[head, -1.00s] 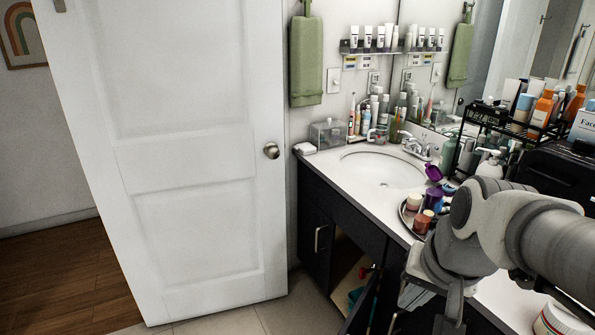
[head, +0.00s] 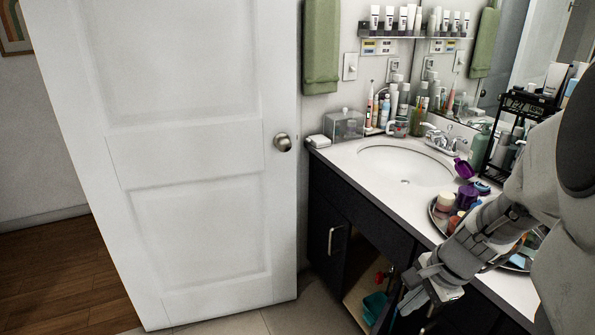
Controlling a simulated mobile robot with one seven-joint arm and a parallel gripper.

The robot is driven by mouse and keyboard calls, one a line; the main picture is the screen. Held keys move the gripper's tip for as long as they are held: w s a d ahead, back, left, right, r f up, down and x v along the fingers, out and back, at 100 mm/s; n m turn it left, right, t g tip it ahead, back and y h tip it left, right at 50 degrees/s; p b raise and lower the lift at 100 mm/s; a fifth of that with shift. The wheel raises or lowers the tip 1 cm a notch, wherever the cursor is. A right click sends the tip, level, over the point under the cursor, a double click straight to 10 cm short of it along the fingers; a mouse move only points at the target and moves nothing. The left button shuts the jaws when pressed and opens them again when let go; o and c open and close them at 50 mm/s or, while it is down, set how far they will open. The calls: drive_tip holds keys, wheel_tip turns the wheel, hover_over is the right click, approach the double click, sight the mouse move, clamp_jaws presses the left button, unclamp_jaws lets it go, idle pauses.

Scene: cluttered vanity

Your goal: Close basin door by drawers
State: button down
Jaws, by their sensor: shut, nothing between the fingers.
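The dark vanity under the basin has its left door (head: 328,232) shut, with a metal handle. To its right the cabinet is open, and the inside (head: 361,283) shows. The open basin door (head: 387,312) stands swung out, seen nearly edge-on at the bottom of the picture. The gripper partly hides it. My gripper (head: 410,298) points down in front of the vanity, close to the open door. Its fingers are shut and empty. I cannot tell whether they touch the door. The drawers lie behind my arm and are mostly hidden.
The counter holds a round tray (head: 437,213) with jars, a purple bottle (head: 466,194) and the basin (head: 405,166). A red item and a teal bin (head: 375,306) are inside the cabinet. A white room door (head: 200,150) stands at left; a strip of tiled floor (head: 310,318) is free.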

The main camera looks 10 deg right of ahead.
drive_tip(key=d+f+m+y+b, duration=0.1)
drive_tip(key=d+f+m+b, duration=0.15)
drive_tip(key=f+m, duration=0.45)
drive_tip(key=d+f+m+b, duration=0.1)
drive_tip(key=d+f+m, duration=0.2)
drive_tip(key=f, duration=0.8)
drive_tip(key=w+a+f+b, duration=0.4)
drive_tip(key=a+f+b, duration=0.1)
drive_tip(key=f, duration=0.4)
drive_tip(key=shift+w+a+f, duration=0.3)
drive_tip(key=shift+w+a, duration=0.05)
drive_tip(key=shift+a, duration=0.25)
